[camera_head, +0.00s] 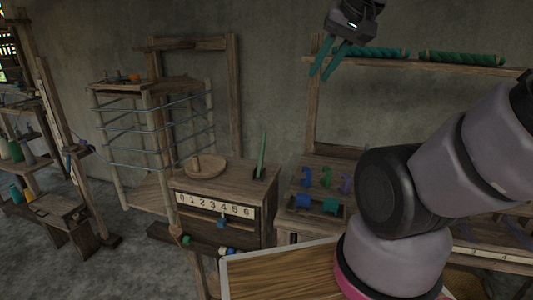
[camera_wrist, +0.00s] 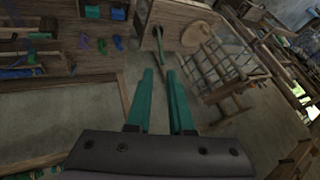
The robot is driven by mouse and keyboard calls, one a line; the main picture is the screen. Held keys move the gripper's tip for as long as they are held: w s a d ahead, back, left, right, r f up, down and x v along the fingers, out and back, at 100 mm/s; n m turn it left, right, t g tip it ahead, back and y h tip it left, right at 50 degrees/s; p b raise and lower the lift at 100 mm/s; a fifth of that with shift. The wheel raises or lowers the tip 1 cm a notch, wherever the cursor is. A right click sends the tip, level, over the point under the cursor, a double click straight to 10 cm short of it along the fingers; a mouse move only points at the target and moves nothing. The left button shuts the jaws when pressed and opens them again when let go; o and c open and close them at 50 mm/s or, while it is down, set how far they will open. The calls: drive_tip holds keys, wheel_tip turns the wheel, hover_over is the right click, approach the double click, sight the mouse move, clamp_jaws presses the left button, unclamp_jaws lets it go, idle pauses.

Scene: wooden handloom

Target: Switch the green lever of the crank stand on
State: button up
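The crank stand (camera_head: 235,188) is a wooden box with a number scale on its front, left of centre in the head view. Its green lever (camera_head: 262,156) stands nearly upright on the right part of the top. In the wrist view the lever (camera_wrist: 160,40) shows beyond the fingertips, near the top middle. My gripper (camera_head: 320,74) has two teal fingers, is up and to the right of the lever in the head view, and is apart from it. The fingers (camera_wrist: 159,72) are spread with an empty gap between them.
A round wooden disc with a peg (camera_head: 205,166) sits on the stand, left of the lever. A rack with blue cords (camera_head: 150,135) stands to the left. A bench with coloured hooks (camera_head: 322,182) is to the right. Green rolls (camera_head: 460,58) lie on a shelf behind.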

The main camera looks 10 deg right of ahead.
sight(262, 154)
drive_tip(key=w+a+f+g+y, duration=0.1)
drive_tip(key=w+f, duration=0.1)
drive_tip(key=w+a+f+g+y, duration=0.1)
drive_tip(key=w+a+f+y, duration=0.1)
drive_tip(key=w, duration=0.1)
drive_tip(key=w+a+f+g+y, duration=0.1)
drive_tip(key=w+a+f+g, duration=0.1)
drive_tip(key=w, duration=0.1)
drive_tip(key=shift+w+f+m+y, duration=0.15)
drive_tip(key=shift+f+m+y, duration=0.15)
drive_tip(key=shift+f, duration=0.05)
clamp_jaws()
drive_tip(key=w+d+f+m+t+y, duration=0.2)
drive_tip(key=w+f+m+y, duration=0.1)
drive_tip(key=w+f, duration=0.5)
drive_tip(key=w+d+f+m+t+y, duration=0.25)
drive_tip(key=w+f, duration=0.35)
drive_tip(key=w, duration=0.5)
drive_tip(key=w+d+f+m+t, duration=0.2)
drive_tip(key=d+f, duration=0.1)
drive_tip(key=f, duration=0.2)
drive_tip(key=w+d+f+m+t+h, duration=0.1)
drive_tip(key=w+d+f+m+t, duration=0.1)
drive_tip(key=d+f+t, duration=0.1)
wheel_tip(262, 154, down, 3)
drive_tip(key=shift+w+d+r, duration=0.2)
drive_tip(key=shift+w+d, duration=0.2)
drive_tip(key=shift+d, duration=0.15)
